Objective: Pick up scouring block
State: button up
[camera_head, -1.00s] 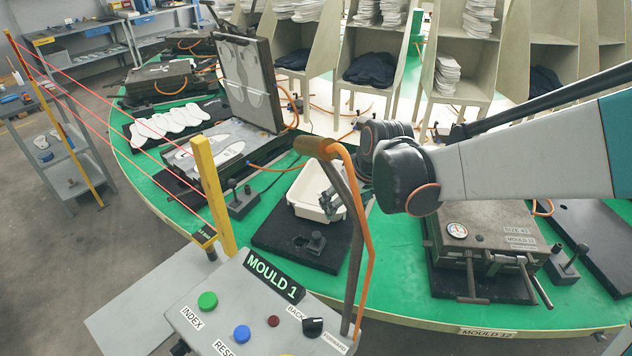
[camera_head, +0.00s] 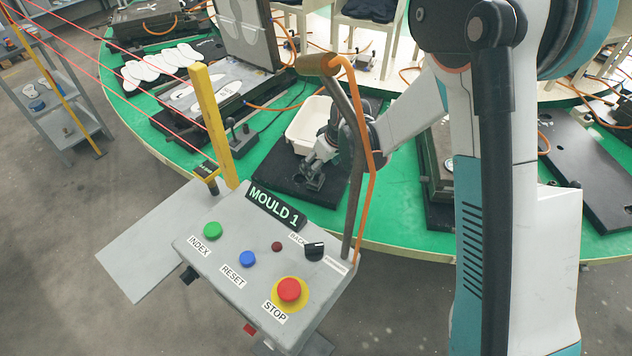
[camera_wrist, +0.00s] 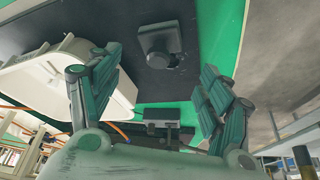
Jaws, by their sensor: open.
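A dark block with a round knob on top, which I take for the scouring block (camera_head: 313,184), lies on the black board near its front edge. In the wrist view the block (camera_wrist: 160,50) shows clearly on the board, beyond and between my fingers. My gripper (camera_head: 316,160) is over it, pointing down. In the wrist view my gripper (camera_wrist: 160,75) has its fingers wide apart with nothing between them. In the head view the fingers partly cover the block, and I cannot tell the exact gap.
A white tub (camera_head: 304,124) stands beside my gripper on the black board (camera_head: 270,180). A lever fixture (camera_head: 242,138) stands on the green table (camera_head: 190,150) to the left. The orange-hosed post (camera_head: 350,110) and MOULD 1 panel (camera_head: 262,250) stand in front.

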aim_at(316, 177)
jog(key=b+x, duration=0.2)
jog(key=x, duration=0.5)
jog(key=shift+w+d+f+b, duration=0.1)
jog(key=shift+d+f+b, duration=0.1)
jog(key=shift+b, duration=0.1)
jog(key=shift+r, duration=0.1)
jog(key=c, duration=0.9)
